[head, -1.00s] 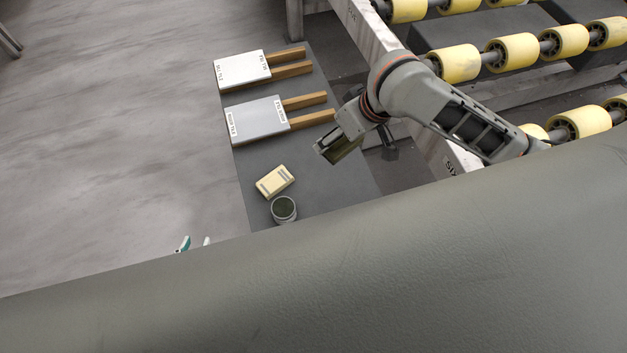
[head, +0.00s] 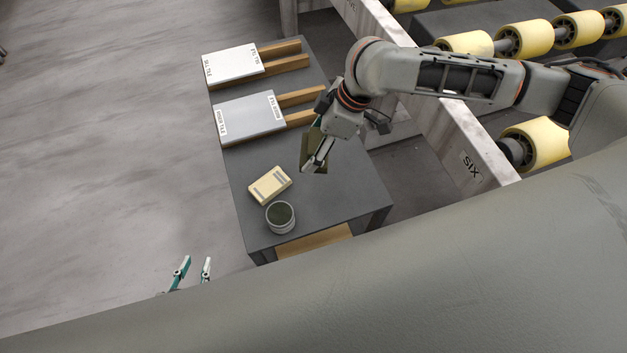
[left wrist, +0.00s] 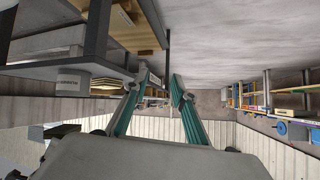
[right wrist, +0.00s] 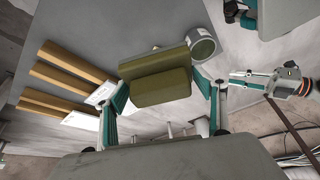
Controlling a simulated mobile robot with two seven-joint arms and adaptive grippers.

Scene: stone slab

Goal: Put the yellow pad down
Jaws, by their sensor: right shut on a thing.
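The yellow pad (head: 309,150), a dull olive yellow here, is held in my right gripper (head: 316,160) above the dark slab top. It also shows in the right wrist view (right wrist: 162,87), between the two fingers. It is in the air, to the right of a pale yellow block (head: 269,184) with grey bands that lies on the slab top. My left gripper (head: 194,270) is empty with its fingers apart, off the slab's near left side. Its fingers also show apart in the left wrist view (left wrist: 160,82).
A round grey tin (head: 281,217) stands by the pale block near the slab's front edge. A roller conveyor (head: 525,40) stands at right. The slab's front right is bare (head: 345,195).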

